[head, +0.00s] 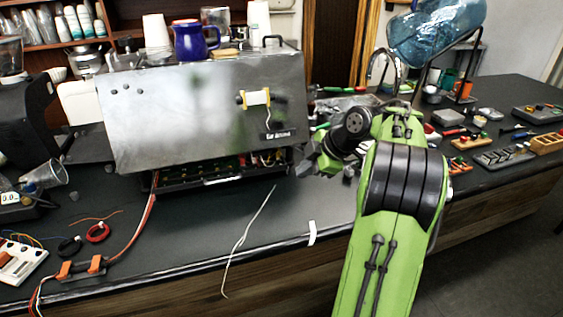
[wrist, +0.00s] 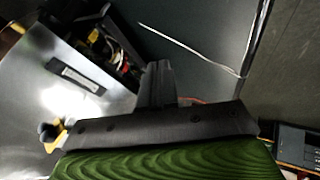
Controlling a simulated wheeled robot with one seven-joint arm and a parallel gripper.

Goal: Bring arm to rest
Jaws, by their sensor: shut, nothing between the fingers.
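My green arm reaches up from the bottom right in the head view and bends over the counter. My gripper (head: 322,160) is at its end, just right of the brewer's lower right corner and above the counter. In the wrist view my gripper (wrist: 158,85) has its dark fingers together with nothing held. The metal brewer (head: 180,110) stands on the counter with its lower tray of wiring showing. The brewer's front panel also shows at the left of the wrist view (wrist: 40,75), apart from the fingers.
A white wire (head: 245,240) lies across the dark counter's (head: 190,235) front edge. A blue jug (head: 192,40) and cups stand on the brewer. A large water bottle (head: 435,32) leans in a rack behind my arm. Tools and trays (head: 505,157) cover the right side.

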